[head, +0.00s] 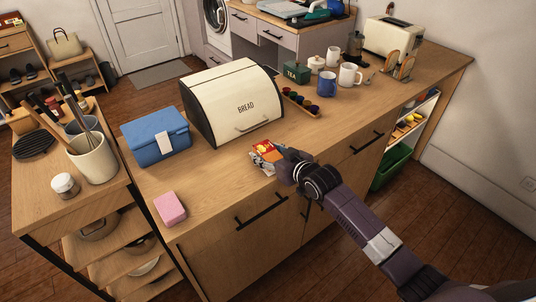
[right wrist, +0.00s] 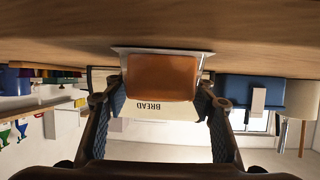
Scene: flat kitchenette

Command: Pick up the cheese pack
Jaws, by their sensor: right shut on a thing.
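The cheese pack (head: 267,152) has a red and yellow label and is at the counter's front edge, before the bread bin. In the right wrist view, which is upside down, the pack (right wrist: 162,78) shows as an orange block with a pale rim. My right gripper (head: 279,158) reaches it from the front right. Its two fingers (right wrist: 160,103) are shut on the pack, one on each side. I cannot tell whether the pack still touches the counter. The gripper hides part of the pack in the head view. My left gripper is not in view.
The cream bread bin (head: 232,104) stands just behind the pack. A blue box (head: 155,137) and a pink sponge (head: 170,208) are to the left. A rack of small coloured pots (head: 300,104) and mugs (head: 326,84) stand behind right. The counter right of the pack is clear.

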